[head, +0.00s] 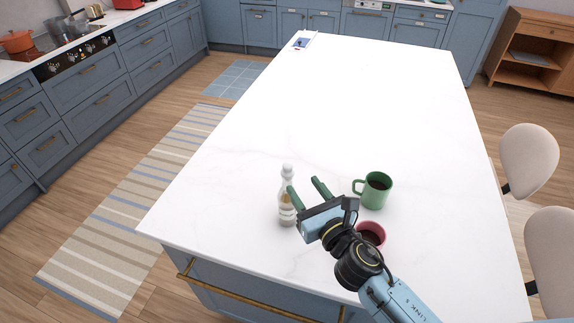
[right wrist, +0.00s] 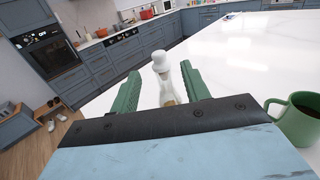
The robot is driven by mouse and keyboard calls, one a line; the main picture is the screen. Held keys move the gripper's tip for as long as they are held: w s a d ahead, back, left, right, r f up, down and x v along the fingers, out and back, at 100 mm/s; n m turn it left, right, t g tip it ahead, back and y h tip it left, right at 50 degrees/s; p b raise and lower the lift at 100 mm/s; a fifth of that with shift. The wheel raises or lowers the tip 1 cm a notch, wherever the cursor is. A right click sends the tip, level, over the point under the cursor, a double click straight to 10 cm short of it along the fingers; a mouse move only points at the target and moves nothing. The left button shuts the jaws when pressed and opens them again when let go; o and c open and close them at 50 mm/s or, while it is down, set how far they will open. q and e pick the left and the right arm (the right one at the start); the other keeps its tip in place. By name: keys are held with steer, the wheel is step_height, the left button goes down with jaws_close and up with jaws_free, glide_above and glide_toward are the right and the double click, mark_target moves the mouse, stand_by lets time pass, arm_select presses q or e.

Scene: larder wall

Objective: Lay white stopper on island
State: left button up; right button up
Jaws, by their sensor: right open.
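The white stopper (head: 287,170) sits on top of a clear bottle (head: 286,209) that stands upright on the white island (head: 340,110). In the right wrist view, the stopper (right wrist: 159,61) and bottle neck show between my green fingers. My right gripper (head: 304,185) is open and empty, with one finger overlapping the bottle's right side in the head view. In the right wrist view, the open right gripper (right wrist: 160,72) points toward the bottle. I cannot tell whether a finger touches it. The bottle's lower part is hidden in the wrist view. My left gripper is not in view.
A green mug (head: 377,192) with dark contents stands right of the gripper. A red-pink cup (head: 372,233) is partly hidden behind my right arm. A small blue and white item (head: 302,41) lies at the island's far left corner. The island's middle is clear.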

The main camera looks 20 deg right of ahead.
mark_target(290, 169)
steer(key=w, duration=0.3)
steer(key=shift+a, duration=0.25)
steer(key=shift+w+a+p, duration=0.15)
steer(key=shift+w+p, duration=0.15)
steer(key=shift+w, duration=0.45)
steer(key=w, duration=0.3)
steer(key=shift+w+a, duration=0.25)
steer(key=shift+a, duration=0.15)
steer(key=shift+w+a+f, duration=0.1)
steer(key=shift+w, duration=0.25)
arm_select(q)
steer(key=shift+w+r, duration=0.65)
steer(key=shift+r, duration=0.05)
arm_select(e)
jaws_close()
arm_select(q)
steer(key=shift+p, duration=0.3)
